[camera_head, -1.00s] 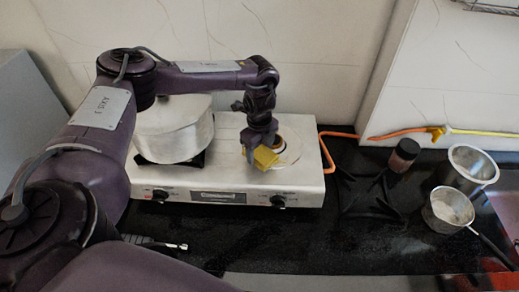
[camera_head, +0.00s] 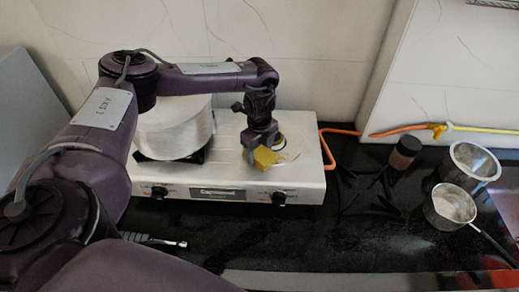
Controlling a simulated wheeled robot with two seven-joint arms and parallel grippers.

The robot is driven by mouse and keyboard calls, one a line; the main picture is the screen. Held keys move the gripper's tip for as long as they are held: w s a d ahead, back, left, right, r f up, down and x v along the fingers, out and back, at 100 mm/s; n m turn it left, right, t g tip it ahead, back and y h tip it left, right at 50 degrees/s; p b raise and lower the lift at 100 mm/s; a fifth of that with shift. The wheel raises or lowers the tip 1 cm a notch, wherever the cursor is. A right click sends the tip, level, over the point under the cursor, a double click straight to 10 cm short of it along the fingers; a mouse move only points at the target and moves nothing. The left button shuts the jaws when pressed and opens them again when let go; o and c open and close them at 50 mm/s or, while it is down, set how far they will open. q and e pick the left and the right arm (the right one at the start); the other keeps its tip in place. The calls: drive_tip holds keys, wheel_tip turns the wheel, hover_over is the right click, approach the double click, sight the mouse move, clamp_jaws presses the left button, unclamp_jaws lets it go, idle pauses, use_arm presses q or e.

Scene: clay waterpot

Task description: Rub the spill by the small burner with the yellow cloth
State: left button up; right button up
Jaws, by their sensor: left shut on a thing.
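My left gripper (camera_head: 258,147) is shut on the yellow cloth (camera_head: 265,158). It holds the cloth low over the right part of the white two-burner stove (camera_head: 230,181), at the front left of the small burner (camera_head: 280,143). The cloth seems to be at the stove top, but I cannot tell whether it touches. The gripper and cloth hide part of the burner. A faint pale patch (camera_head: 289,157) shows on the stove top just right of the cloth; I cannot tell clearly whether it is the spill. My right gripper is not in view.
A large silver pot (camera_head: 174,130) stands on the left burner, close to my left arm. Right of the stove are a black pan support (camera_head: 370,190), a brown jar (camera_head: 404,154), a steel pot (camera_head: 471,167) and a saucepan (camera_head: 450,207). An orange hose (camera_head: 345,132) runs behind.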

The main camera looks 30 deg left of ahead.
sight(273, 153)
use_arm(q)
drive_tip(key=shift+f, duration=0.2)
drive_tip(key=shift+w+d, duration=0.4)
drive_tip(key=shift+d, duration=0.2)
drive_tip(key=shift+w+d, duration=0.35)
drive_tip(key=shift+d, duration=0.2)
drive_tip(key=shift+w+d+r+b, duration=0.25)
drive_tip(key=shift+w+d+b, duration=0.1)
drive_tip(key=shift+d, duration=0.25)
